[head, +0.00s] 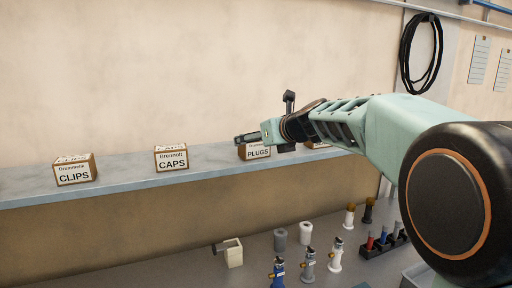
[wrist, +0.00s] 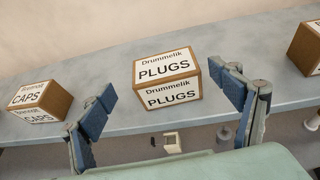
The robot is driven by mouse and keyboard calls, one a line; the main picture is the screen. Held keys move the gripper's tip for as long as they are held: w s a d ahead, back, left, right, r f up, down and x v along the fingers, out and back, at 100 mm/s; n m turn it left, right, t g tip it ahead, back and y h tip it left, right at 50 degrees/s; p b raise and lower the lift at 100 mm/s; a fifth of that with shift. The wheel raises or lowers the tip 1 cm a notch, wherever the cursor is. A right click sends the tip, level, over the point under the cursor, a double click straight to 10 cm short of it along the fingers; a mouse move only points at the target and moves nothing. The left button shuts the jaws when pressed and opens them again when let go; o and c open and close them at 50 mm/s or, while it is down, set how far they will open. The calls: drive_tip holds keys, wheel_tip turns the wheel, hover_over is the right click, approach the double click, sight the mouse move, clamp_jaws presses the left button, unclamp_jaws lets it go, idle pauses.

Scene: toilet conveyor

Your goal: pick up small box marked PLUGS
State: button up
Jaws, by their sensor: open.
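The small brown box marked PLUGS (head: 257,152) stands on a pale grey-blue shelf (head: 120,182), partly hidden by my gripper in the head view. In the wrist view the PLUGS box (wrist: 167,80) is in the middle, with white labels on its top and front. My gripper (head: 262,138) is in front of the box in the head view. In the wrist view my gripper (wrist: 165,112) is open, with one blue finger to each side of the box. The box lies beyond the fingertips, and I see no contact.
The CAPS box (head: 171,158) and the CLIPS box (head: 75,170) stand to the left on the shelf. Another box (wrist: 307,45) is to the right. Below are a cream container (head: 233,252), several bottle-like items and a dark rack (head: 383,245). The shelf between boxes is clear.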

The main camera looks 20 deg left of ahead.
drive_tip(key=x, duration=0.4)
drive_tip(key=shift+w+f+p, duration=0.15)
drive_tip(key=shift+w+p, duration=0.25)
drive_tip(key=shift+w, duration=0.1)
drive_tip(key=c, duration=1.3)
